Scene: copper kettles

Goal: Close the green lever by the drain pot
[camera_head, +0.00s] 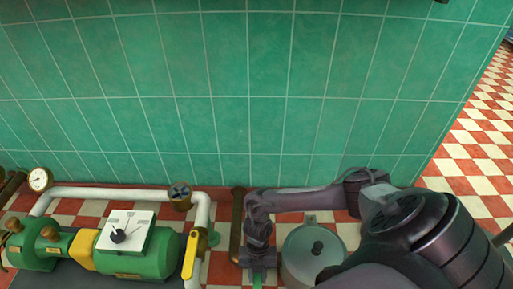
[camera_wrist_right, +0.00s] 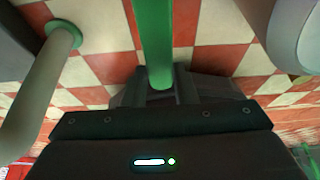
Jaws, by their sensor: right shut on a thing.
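The green lever (camera_wrist_right: 157,40) runs down from the top of the right wrist view, and its near end sits between the fingers of my right gripper (camera_wrist_right: 162,92). The gripper is shut on it. In the head view my right gripper (camera_head: 258,262) points down just left of the drain pot (camera_head: 302,262), a grey lidded pot with a dark knob. Only a small green tip of the lever (camera_head: 257,282) shows there, below the gripper at the bottom edge; the rest is hidden. My left gripper is not in view.
A green pump (camera_head: 150,258) with a white dial box stands at left. A white pipe (camera_head: 120,193) with a valve wheel, a yellow lever (camera_head: 190,256) and a brass pipe (camera_head: 237,225) stand left of my gripper. A green tiled wall (camera_head: 240,90) closes the back.

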